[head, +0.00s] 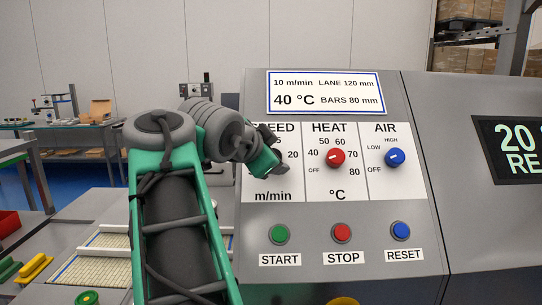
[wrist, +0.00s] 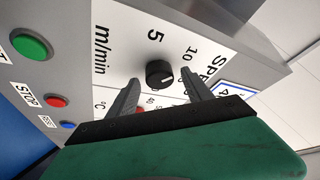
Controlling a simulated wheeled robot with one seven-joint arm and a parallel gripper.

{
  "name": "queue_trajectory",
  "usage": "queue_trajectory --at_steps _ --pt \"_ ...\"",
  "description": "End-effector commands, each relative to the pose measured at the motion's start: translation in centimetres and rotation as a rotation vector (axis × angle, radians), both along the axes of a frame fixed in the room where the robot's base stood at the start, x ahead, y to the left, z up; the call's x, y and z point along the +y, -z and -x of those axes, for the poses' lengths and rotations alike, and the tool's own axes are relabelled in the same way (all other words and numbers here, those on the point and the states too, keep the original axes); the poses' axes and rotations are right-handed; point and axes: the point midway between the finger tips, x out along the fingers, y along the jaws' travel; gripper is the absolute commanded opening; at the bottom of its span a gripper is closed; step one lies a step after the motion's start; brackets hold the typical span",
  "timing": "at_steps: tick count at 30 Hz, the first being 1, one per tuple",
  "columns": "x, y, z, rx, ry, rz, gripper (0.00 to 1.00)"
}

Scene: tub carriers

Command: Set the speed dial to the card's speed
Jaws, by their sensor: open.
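The card (head: 325,92) on top of the sloped panel reads 10 m/min, LANE 120 mm, 40 °C, BARS 80 mm. The speed dial is a round black knob (wrist: 160,74) with a pale mark; what number the mark points at is hard to tell. Labels 5 and 10 show beside it in the wrist view. In the head view my gripper (head: 276,152) covers the dial, leaving 20 readable. My gripper (wrist: 160,79) is open, its fingers on either side of the dial in the wrist view. I see no clear contact.
The red heat dial (head: 336,157) and blue air dial (head: 395,158) are to the right. Below are the green start (head: 280,233), red stop (head: 341,232) and blue reset (head: 401,230) buttons. A dark display (head: 510,150) is at far right.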

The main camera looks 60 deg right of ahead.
Motion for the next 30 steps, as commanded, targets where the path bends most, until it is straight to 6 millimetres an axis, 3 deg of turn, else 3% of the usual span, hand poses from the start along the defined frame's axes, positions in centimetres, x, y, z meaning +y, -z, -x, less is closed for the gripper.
queue_trajectory --at_steps 5,16,30 --pt "0.9 -0.6 -0.1 -0.001 -0.005 0.003 0.59" --pt "6.5 -3.2 0.2 -0.001 -0.006 0.001 0.59" --pt "7.1 -3.3 0.5 0.000 0.000 0.000 0.59"
